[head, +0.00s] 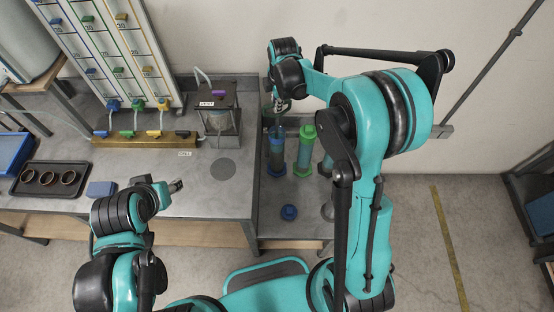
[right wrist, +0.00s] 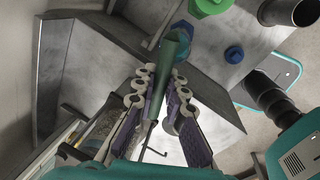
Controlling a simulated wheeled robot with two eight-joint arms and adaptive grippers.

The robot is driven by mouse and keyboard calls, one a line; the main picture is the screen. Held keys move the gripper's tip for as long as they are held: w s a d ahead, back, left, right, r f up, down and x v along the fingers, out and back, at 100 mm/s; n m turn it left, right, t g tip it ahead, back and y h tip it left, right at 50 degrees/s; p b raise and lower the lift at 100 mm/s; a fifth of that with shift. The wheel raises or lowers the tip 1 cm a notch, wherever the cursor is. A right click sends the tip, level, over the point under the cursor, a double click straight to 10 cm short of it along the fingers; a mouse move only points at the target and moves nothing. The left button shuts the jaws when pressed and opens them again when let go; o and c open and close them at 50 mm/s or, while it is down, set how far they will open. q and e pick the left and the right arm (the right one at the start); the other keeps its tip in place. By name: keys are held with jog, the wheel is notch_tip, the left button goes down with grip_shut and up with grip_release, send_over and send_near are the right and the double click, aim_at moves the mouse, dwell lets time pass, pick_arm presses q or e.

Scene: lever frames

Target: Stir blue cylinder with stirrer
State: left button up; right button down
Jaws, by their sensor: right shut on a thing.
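The blue cylinder (head: 276,152), a clear tube with blue ends, stands upright on the lower grey bench, left of a green cylinder (head: 305,148). My right gripper (head: 279,106) is above the blue cylinder, pointing down. In the right wrist view, its fingers (right wrist: 160,98) are shut on the dark green, tapered stirrer (right wrist: 172,58). The stirrer's far end lies in front of the blue cylinder's blue part (right wrist: 184,29); I cannot tell how deep it reaches inside. My left gripper (head: 175,186) is over the left bench, apart from these things; its jaw opening is unclear.
A grey cylinder (head: 326,166) stands right of the green one, partly behind my arm. A loose blue cap (head: 289,212) lies in front. A framed apparatus (head: 219,112), a valve manifold (head: 145,140) and a black tray (head: 50,192) are on the left bench.

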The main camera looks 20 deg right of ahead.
notch_tip(320, 180, down, 6)
jog(key=b, duration=0.4)
jog(key=shift+r, duration=0.15)
jog(key=shift+r+p, duration=2.55)
jog(key=shift+r, duration=1.25)
jog(key=shift+r+p, duration=2.15)
jog(key=shift+r, duration=1)
notch_tip(320, 180, up, 8)
jog(key=f+p, duration=0.1)
jog(key=p, duration=0.4)
send_over(277, 115)
jog(key=shift+w+r, duration=0.1)
jog(key=shift+r, duration=0.15)
